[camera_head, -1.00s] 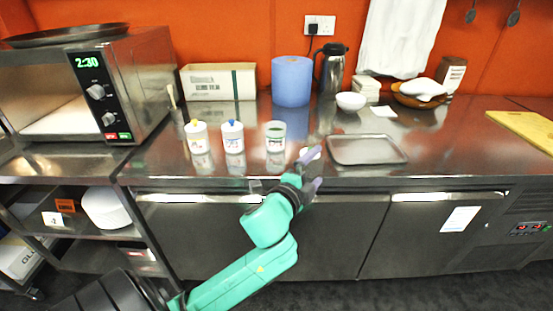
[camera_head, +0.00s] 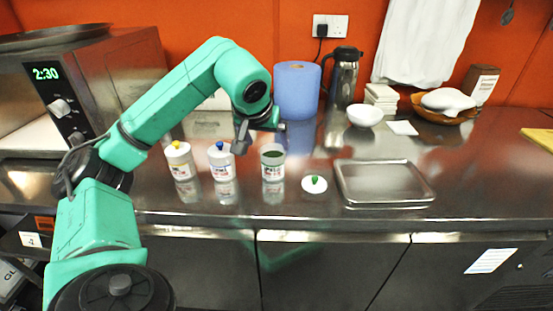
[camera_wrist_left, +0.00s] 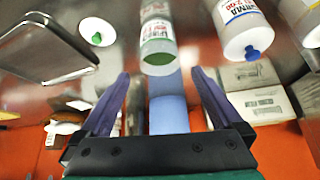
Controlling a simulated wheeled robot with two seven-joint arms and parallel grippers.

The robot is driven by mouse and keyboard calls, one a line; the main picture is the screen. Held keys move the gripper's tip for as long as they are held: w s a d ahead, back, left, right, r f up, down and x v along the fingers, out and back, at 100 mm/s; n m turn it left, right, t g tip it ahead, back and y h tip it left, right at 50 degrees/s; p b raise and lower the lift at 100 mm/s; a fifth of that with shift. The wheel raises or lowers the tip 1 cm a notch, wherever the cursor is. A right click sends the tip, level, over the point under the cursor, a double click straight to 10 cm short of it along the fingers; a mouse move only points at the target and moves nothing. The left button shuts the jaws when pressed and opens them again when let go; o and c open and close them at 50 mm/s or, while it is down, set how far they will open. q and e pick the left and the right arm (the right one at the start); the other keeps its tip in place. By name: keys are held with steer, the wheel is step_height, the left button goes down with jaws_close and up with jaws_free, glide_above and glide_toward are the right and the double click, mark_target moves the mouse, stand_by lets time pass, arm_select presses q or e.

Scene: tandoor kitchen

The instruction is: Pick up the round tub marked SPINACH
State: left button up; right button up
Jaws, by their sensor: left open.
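Three white round tubs stand in a row on the steel counter. The right one (camera_head: 272,164) is open, with green contents; I take it for the SPINACH tub, though its label is too small to read surely. A white lid with a green knob (camera_head: 314,184) lies on the counter to its right. My left gripper (camera_head: 261,132) is open and empty, above and just behind the open tub. In the left wrist view the open tub (camera_wrist_left: 157,38) shows beyond the gap between the spread fingers, apart from them. My right gripper is not in view.
The blue-knobbed tub (camera_head: 221,162) stands close to the left, with the yellow-knobbed tub (camera_head: 180,160) farther left. A steel tray (camera_head: 384,203) lies right of the lid. A blue roll (camera_head: 296,88) and a flask (camera_head: 343,75) stand behind. The microwave (camera_head: 110,80) is at left.

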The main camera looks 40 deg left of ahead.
mark_target(273, 160)
arm_select(q)
steer(key=x, duration=1)
steer(key=shift+d+f+p, duration=0.15)
steer(key=shift+f+p, duration=0.2)
steer(key=shift+f, duration=0.2)
steer(key=shift+w+a+f, duration=0.2)
steer(key=shift+w+f, duration=0.05)
steer(key=shift+f, duration=0.2)
steer(key=c, duration=0.4)
steer(key=shift+r, duration=0.1)
steer(key=c, duration=1)
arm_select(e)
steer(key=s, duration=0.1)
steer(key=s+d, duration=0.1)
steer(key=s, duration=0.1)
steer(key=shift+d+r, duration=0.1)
